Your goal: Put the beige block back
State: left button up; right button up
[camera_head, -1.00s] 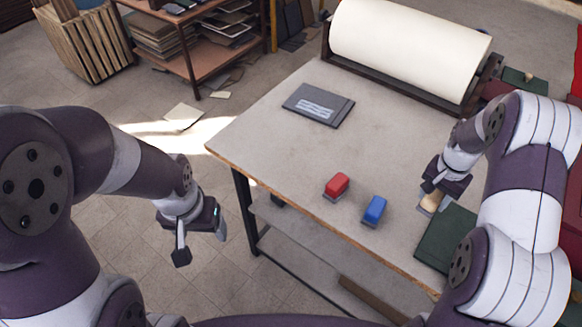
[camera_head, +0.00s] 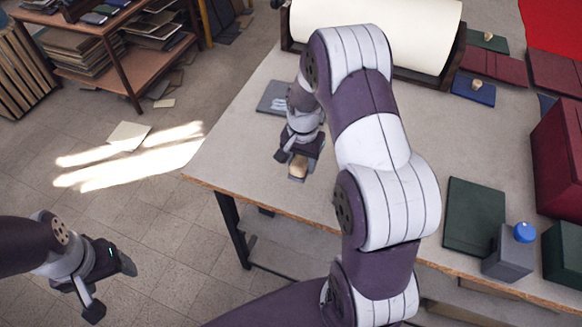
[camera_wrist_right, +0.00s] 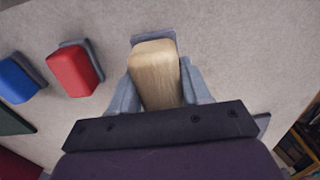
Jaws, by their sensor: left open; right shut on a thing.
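The beige block (camera_head: 299,167) is between the fingers of my right gripper (camera_head: 298,159), which is shut on it over the table's left front part. In the right wrist view the beige block (camera_wrist_right: 155,72) shows between the fingers, with a grey slab at its far end. I cannot tell whether it touches the table. In that view a red block (camera_wrist_right: 73,70) and a blue block (camera_wrist_right: 17,78) with grey bases stand to the left; my right arm hides them in the head view. My left gripper (camera_head: 110,288) is open and empty, off the table's left side.
A dark grey plate (camera_head: 272,98) lies behind my right gripper, partly covered. A large cream roll (camera_head: 430,35) stands at the back. The table's left corner is clear.

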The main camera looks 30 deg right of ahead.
aim_at(295, 173)
jog(key=shift+w+a+f, duration=0.4)
jog(key=shift+w+a, duration=0.2)
jog(key=shift+w, duration=0.05)
jog(key=shift+w+a+f, duration=0.1)
jog(key=shift+a+f, duration=0.1)
jog(key=shift+f, duration=0.1)
jog(key=f, duration=0.1)
jog(key=f+p, duration=0.1)
jog(key=shift+s+d+f, duration=0.2)
jog(key=shift+s+f, duration=0.1)
jog(key=shift+f, duration=0.45)
jog(key=shift+w+f, duration=0.1)
jog(key=shift+w, duration=0.1)
jog(key=shift+f, duration=0.2)
jog(key=o, duration=1)
jog(key=shift+s+r, duration=0.1)
jog(key=shift+s, duration=0.05)
